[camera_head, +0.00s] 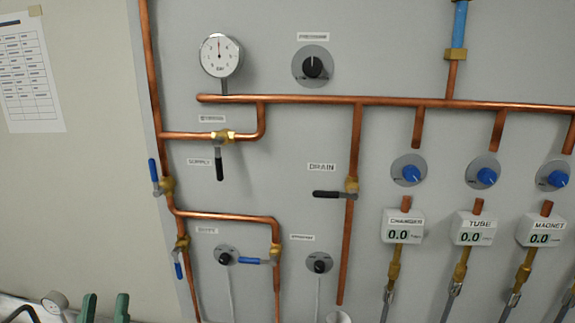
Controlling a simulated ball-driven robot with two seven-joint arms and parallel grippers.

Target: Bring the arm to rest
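My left gripper (105,309) shows at the bottom left edge as two green fingertips standing upright with a gap between them. Nothing shows between the fingertips. The rest of this gripper and its arm are cut off by the frame's lower edge. It is below the panel's lower left corner, apart from the pipes and valves in the picture. My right gripper and its arm are not in view.
A grey panel (290,200) carries copper pipes, a round gauge (221,56), the black-handled supply valve (220,160) and drain valve (330,194), blue-handled valves (154,172), blue knobs (411,174) and readouts (402,226) showing 0.0. A paper sheet (28,78) hangs left.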

